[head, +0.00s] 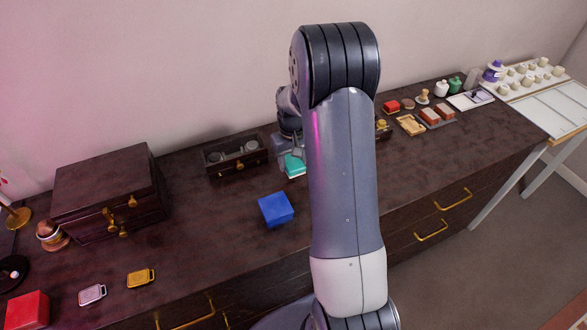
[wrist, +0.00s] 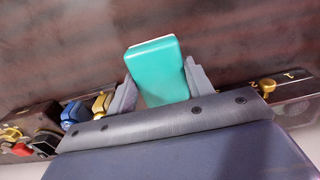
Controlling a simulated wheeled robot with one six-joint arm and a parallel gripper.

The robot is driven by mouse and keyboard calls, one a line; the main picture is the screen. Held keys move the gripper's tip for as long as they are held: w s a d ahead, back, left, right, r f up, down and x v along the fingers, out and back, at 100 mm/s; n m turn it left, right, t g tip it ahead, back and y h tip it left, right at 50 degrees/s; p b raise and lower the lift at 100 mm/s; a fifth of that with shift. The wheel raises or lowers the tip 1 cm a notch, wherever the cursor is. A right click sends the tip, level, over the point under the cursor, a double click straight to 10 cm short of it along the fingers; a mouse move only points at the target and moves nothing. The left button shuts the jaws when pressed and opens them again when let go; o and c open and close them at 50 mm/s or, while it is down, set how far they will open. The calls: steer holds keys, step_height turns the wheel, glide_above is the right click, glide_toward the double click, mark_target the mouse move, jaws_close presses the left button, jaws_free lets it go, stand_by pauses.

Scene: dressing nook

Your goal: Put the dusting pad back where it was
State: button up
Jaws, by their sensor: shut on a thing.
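A teal pad (wrist: 155,68) with a pale edge stands between the two fingers of my gripper (wrist: 160,88) in the wrist view. The gripper is shut on it. In the head view the teal pad (head: 294,165) shows just left of my forearm, with part of my gripper (head: 288,150) behind it. The pad is over the dark dresser top (head: 210,225). Whether it touches the surface I cannot tell. My arm hides part of the dresser behind it.
A dark open box (head: 236,157) with round items stands left of the pad. A blue block (head: 276,208) lies in front. A closed dark chest (head: 108,190) stands further left. The dresser's front middle is clear.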

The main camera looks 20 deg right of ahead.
mark_target(293, 171)
steer(key=shift+f, duration=2.2)
steer(key=shift+f, duration=0.2)
steer(key=o, duration=0.9)
step_height(293, 171, up, 12)
steer(key=shift+r, duration=0.25)
steer(key=shift+f, duration=0.15)
